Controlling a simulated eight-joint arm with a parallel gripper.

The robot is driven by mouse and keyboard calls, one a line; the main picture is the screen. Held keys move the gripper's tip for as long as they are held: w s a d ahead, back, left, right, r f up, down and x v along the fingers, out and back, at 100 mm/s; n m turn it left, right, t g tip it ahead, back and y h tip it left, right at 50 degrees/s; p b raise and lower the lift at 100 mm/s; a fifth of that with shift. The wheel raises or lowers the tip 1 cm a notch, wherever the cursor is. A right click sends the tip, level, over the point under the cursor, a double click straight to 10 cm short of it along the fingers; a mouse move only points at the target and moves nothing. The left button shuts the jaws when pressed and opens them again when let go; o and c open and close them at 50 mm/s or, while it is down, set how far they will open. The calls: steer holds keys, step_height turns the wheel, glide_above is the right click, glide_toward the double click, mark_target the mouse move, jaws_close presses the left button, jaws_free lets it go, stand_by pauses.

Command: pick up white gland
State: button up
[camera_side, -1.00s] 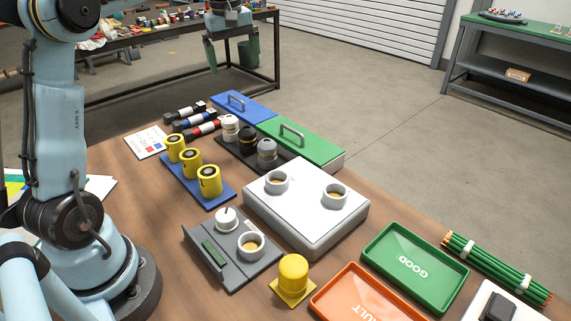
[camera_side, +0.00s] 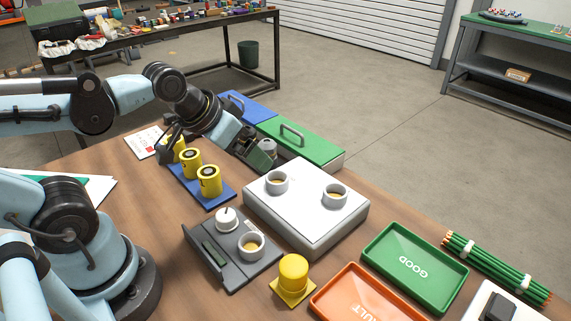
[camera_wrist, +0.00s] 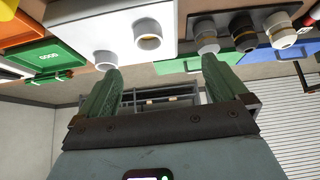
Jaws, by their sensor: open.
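The white gland (camera_wrist: 280,30) stands upright at the right end of a row of three in the wrist view, with a black gland (camera_wrist: 243,32) and a grey gland (camera_wrist: 206,34) beside it. In the side view my arm hides the white and black ones, and the grey gland (camera_side: 268,146) shows just past my gripper. My gripper (camera_wrist: 160,70) is open and empty, its two green fingers apart. In the side view my gripper (camera_side: 258,156) is low by the gland row, tilted, close to the grey gland.
A green lidded box (camera_side: 310,152) and a blue one (camera_side: 250,107) lie behind the row. A white block with two rings (camera_side: 306,215) stands at the right. Yellow cylinders (camera_side: 209,181) stand on a blue strip in front.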

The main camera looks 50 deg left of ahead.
steer(key=shift+s+d+f, duration=0.2)
steer(key=shift+s+f, duration=0.05)
steer(key=shift+f, duration=0.05)
steer(key=c, duration=0.3)
steer(key=shift+c, duration=0.2)
steer(key=w+a+r+m+g, duration=0.1)
steer(key=w+a+r+g, duration=0.2)
steer(key=w+a, duration=0.55)
steer(key=w+a+r+m+g, duration=0.15)
steer(key=w+a, duration=0.35)
steer(key=a, duration=0.6)
steer(key=a+f+g, duration=0.3)
steer(key=a, duration=0.5)
steer(key=shift+t, duration=0.25)
steer(key=f, duration=1.2)
steer(key=shift+w, duration=0.25)
